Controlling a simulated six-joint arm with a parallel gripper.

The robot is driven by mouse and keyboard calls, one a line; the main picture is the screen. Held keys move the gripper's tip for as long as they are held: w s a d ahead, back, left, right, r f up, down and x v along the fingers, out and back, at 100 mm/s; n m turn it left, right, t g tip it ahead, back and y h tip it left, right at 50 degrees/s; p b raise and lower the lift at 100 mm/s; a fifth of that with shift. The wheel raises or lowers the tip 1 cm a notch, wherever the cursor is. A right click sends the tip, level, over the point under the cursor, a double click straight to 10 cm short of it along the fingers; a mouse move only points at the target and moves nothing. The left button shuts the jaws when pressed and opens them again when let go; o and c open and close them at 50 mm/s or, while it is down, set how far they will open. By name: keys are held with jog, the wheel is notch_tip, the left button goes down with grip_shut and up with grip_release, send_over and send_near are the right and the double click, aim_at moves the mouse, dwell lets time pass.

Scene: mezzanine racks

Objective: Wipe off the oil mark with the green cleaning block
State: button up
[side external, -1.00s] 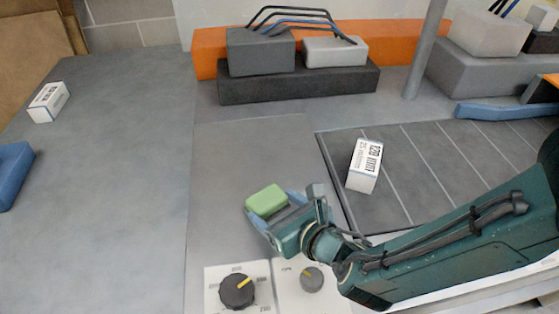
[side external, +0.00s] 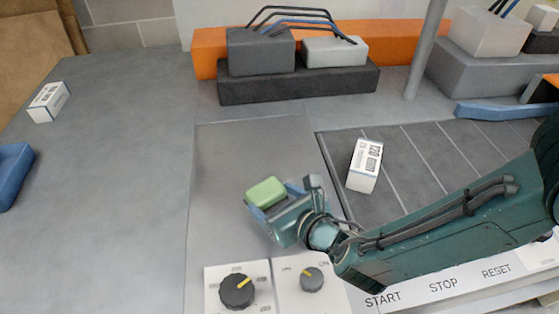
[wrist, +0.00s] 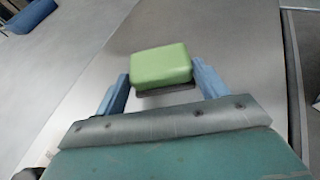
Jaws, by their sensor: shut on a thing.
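The green cleaning block (side external: 266,192) is held between the blue fingers of my gripper (side external: 273,202), over the grey metal panel (side external: 240,150). In the wrist view the block (wrist: 161,65) has a dark underside and sits between the two fingertips of my gripper (wrist: 160,80). I cannot tell whether the block touches the panel. No oil mark can be made out in either view; the panel part under the block and gripper is hidden.
Two dial knobs (side external: 238,290) (side external: 312,279) stand in front of my gripper. A white labelled box (side external: 365,165) lies on the dark ribbed mat (side external: 420,165) to the right. Another white box (side external: 49,102) and a blue bin (side external: 13,175) are at the left. A grey post (side external: 424,50) rises behind.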

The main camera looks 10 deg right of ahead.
aim_at(274, 182)
jog(key=shift+w, duration=0.85)
jog(key=shift+w, duration=0.45)
jog(key=shift+w+f, duration=0.2)
jog(key=shift+w, duration=1.3)
jog(key=shift+r, duration=0.1)
jog(key=shift+r, duration=3)
jog(key=shift+r, duration=0.1)
jog(key=shift+r, duration=1.4)
